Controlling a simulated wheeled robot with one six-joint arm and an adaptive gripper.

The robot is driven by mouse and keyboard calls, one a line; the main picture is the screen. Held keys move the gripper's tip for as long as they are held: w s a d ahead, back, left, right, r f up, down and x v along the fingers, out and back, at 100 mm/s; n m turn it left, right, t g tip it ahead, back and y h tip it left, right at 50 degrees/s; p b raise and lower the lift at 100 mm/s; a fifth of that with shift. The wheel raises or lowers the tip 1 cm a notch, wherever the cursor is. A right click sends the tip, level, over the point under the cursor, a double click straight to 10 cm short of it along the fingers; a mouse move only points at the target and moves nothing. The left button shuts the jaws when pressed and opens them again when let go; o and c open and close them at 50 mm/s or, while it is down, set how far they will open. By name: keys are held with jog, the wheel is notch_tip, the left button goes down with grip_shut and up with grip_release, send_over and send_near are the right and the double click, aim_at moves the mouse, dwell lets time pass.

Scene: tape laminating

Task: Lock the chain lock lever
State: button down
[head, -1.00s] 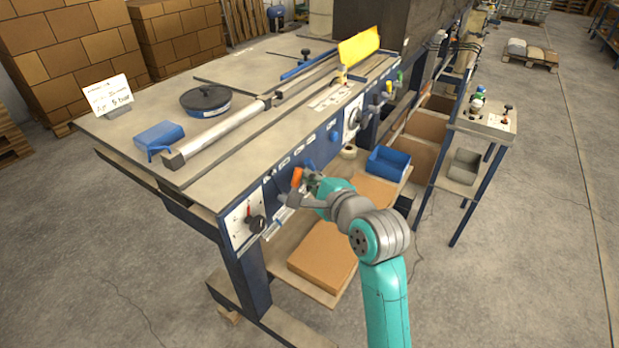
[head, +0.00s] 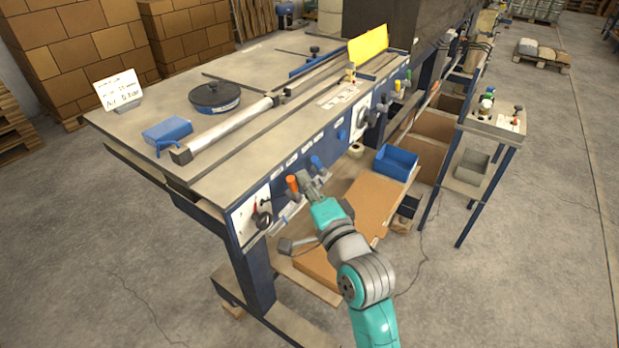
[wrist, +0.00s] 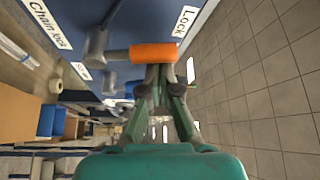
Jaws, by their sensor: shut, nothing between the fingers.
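The chain lock lever has an orange handle (head: 292,184) on the blue front panel of the bench. In the wrist view the orange handle (wrist: 165,53) lies crosswise on a grey arm. A "Chain lock" label (wrist: 48,22) is on the panel to its left, and a "Lock" label (wrist: 186,20) is above its right end. My gripper (head: 307,184) is just right of the handle in the head view. In the wrist view my gripper (wrist: 154,72) has its fingertips together at the handle's lower edge, not around it. Whether they touch it is unclear.
A blue-handled lever (head: 316,162) sits close to the right of the orange one. A black knob (head: 264,220) is on the panel to the left. A blue bin (head: 397,163) and cardboard (head: 362,205) lie on the lower shelf. Open floor lies in front.

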jog(key=shift+s+a+f+n+t+y, duration=0.15)
jog(key=shift+s+a+n+t+y, duration=0.25)
jog(key=shift+n, duration=0.6)
jog(key=shift+s+a, duration=0.1)
jog(key=shift+s, duration=0.15)
jog(key=shift+a+f, duration=0.1)
jog(key=shift+s+f, duration=0.1)
jog(key=shift+s, duration=0.05)
